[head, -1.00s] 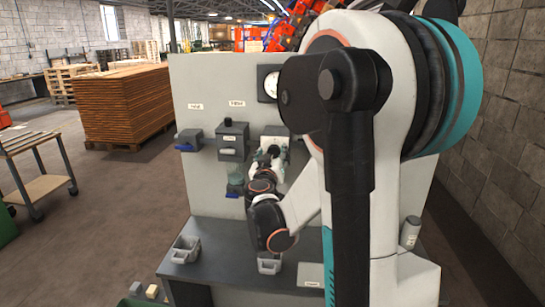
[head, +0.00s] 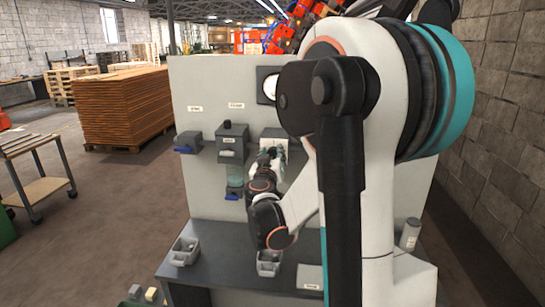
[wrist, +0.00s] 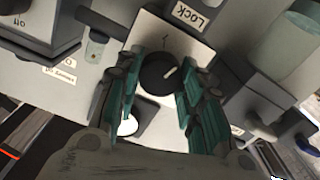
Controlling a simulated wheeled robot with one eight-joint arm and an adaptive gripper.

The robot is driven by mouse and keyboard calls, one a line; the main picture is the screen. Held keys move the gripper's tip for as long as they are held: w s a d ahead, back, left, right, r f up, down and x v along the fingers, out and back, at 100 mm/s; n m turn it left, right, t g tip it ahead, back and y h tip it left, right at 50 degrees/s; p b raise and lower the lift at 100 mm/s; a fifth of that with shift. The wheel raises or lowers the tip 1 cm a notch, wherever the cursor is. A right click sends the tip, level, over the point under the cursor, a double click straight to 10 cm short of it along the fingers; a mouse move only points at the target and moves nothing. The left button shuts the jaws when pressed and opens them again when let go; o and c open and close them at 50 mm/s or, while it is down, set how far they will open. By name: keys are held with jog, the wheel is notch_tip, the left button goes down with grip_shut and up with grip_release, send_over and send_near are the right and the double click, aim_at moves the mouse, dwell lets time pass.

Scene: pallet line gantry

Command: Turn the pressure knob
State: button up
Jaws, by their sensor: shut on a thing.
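The pressure knob (wrist: 157,74) is a round black knob with a white pointer line. In the head view my gripper (head: 272,156) is at the grey panel (head: 203,78), below the round gauge (head: 268,85). My gripper and arm hide most of the knob there, and the gauge reading is too small to tell.
A grey box unit with a clear bowl (head: 234,174) is mounted left of my gripper. A blue-handled valve (head: 188,145) is further left.

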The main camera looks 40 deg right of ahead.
jog(key=n, duration=0.9)
jog(key=shift+f+b, duration=0.1)
jog(key=shift+b, duration=0.2)
jog(key=n, duration=0.5)
jog(key=shift+n, duration=2.7)
jog(key=shift+f, duration=0.1)
jog(key=o, duration=1.1)
jog(key=shift+c, duration=0.2)
